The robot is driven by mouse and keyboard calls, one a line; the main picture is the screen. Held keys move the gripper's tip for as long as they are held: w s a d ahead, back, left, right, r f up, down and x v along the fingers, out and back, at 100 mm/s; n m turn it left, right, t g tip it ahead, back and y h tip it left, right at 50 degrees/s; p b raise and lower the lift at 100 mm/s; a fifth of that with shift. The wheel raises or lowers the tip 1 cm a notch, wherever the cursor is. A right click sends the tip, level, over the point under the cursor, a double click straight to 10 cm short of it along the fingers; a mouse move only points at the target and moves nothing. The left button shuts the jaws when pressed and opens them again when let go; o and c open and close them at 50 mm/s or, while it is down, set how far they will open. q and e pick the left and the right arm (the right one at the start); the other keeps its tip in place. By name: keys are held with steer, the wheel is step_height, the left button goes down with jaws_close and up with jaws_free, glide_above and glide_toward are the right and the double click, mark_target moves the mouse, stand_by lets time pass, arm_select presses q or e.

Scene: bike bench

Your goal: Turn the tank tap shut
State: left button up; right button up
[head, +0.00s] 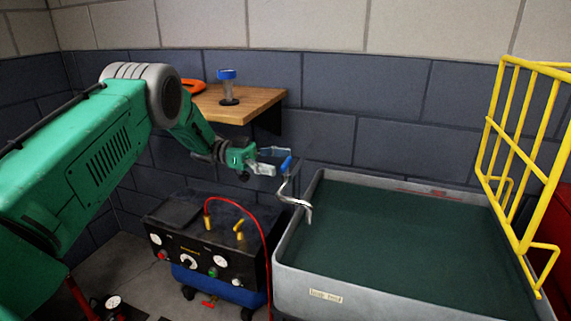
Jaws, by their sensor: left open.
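The tank tap (295,202) is a bent silver spout with a blue lever handle (286,164) on top, at the left rim of the grey tank (285,240). The tank holds dark green water. My left gripper (276,163) is open, with its fingers at the blue handle. The handle appears to be between or just beside the fingertips; I cannot tell whether they touch it. I cannot make out any water stream from the spout. My right gripper is not in view.
A wooden shelf (250,104) with a blue-topped container (228,88) and an orange object (193,86) is behind my left arm. A black compressor-like machine (200,247) with a red hose stands below. A yellow wire rack (515,170) rises at right.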

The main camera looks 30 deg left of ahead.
arm_select(q)
steer(key=v, duration=1)
steer(key=shift+f, duration=0.2)
steer(key=shift+w+d, duration=0.1)
steer(key=shift+d, duration=0.05)
steer(key=shift+a, duration=0.2)
